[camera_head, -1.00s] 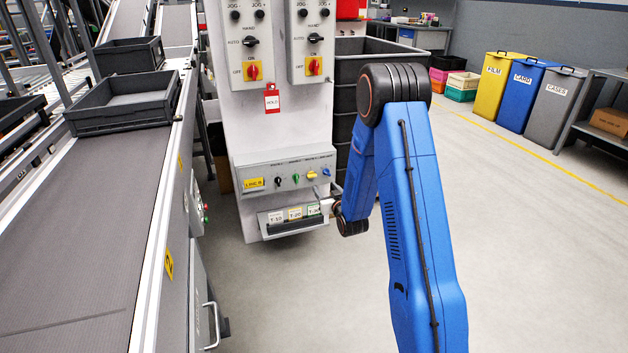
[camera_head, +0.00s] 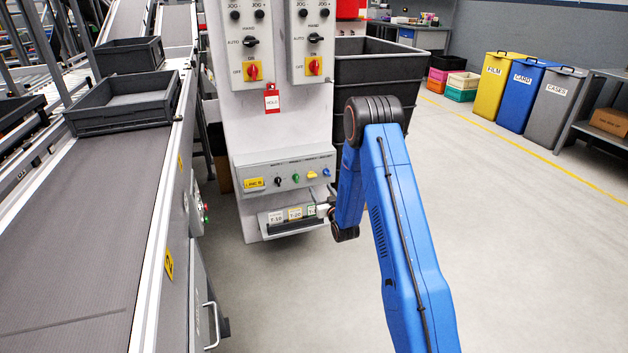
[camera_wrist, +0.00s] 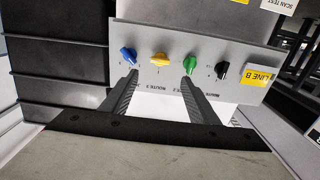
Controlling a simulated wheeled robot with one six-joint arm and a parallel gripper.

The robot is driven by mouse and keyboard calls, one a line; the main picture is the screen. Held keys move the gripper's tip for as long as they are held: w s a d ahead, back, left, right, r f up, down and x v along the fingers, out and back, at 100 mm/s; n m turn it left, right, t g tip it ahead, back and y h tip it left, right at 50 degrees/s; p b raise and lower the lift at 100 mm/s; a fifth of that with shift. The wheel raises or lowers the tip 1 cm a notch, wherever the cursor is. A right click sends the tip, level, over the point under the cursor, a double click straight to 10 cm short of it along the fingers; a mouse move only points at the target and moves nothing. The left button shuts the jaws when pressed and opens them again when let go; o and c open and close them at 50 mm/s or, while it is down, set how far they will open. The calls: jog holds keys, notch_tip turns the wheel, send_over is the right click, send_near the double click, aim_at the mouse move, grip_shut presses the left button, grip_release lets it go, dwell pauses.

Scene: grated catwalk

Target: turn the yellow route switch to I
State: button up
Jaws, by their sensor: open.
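The yellow route switch (camera_head: 312,175) is on the sloped grey panel (camera_head: 262,171) low on the white cabinet. It sits between a green knob (camera_head: 296,178) and a blue knob (camera_head: 326,172). In the wrist view the panel appears turned round, and the yellow switch (camera_wrist: 160,59) lies just beyond and between my two fingertips. My gripper (camera_wrist: 159,82) is open and empty, with its fingers apart from the switch. The blue knob (camera_wrist: 129,55) and green knob (camera_wrist: 190,64) show near the left and right fingertips. The switch's marks are too small to read.
A black knob (camera_head: 278,181) and a yellow LINE B label (camera_head: 254,184) are on the same panel. A shelf with labelled tags (camera_head: 290,218) is below it. A dark bin (camera_head: 385,75) stands right of the cabinet, the conveyor (camera_head: 90,230) left.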

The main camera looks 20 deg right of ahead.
aim_at(313, 176)
jog(key=w, duration=1)
jog(key=shift+w, duration=0.25)
jog(key=c, duration=1.1)
